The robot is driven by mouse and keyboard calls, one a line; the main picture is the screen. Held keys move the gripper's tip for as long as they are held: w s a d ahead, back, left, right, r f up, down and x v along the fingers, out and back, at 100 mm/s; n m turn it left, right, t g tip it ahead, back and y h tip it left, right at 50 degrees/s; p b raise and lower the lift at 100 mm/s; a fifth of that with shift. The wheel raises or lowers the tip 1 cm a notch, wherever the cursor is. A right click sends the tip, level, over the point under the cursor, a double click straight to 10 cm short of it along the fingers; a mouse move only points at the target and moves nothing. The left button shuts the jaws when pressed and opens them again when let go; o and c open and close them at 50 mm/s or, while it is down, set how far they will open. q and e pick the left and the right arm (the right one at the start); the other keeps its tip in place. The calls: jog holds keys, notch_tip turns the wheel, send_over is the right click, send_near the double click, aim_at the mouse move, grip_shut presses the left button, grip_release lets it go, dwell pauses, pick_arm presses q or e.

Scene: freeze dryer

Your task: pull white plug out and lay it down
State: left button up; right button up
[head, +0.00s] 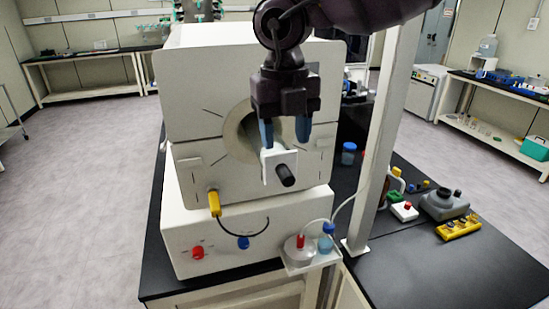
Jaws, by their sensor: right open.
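The white plug (271,178) shows as a white square plate with a black knob (286,175) on its front. It stands in front of the lower right part of the round port (236,135) on the white freeze dryer (190,105). I cannot tell whether its back is seated in the port. My right gripper (285,143) comes down from above and is open. Its two blue fingers point down just above the plate; whether they touch it is unclear. The gripper hides part of the port. My left gripper is not in view.
A yellow-handled valve (214,203) with a black hose sits low on the dryer front. A small shelf (312,262) holds a red-capped and a blue-capped item. A pale post (384,130) stands at right.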

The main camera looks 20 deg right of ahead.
aim_at(286, 171)
jog(key=shift+s+f+b, duration=0.35)
jog(key=shift+s, duration=0.25)
jog(key=shift+w+f+b, duration=0.2)
jog(key=shift+f+b, duration=1.95)
jog(key=shift+f, duration=1.75)
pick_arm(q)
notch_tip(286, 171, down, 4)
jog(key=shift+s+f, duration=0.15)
pick_arm(e)
grip_shut()
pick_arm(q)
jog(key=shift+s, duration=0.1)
pick_arm(e)
jog(key=shift+s, duration=0.1)
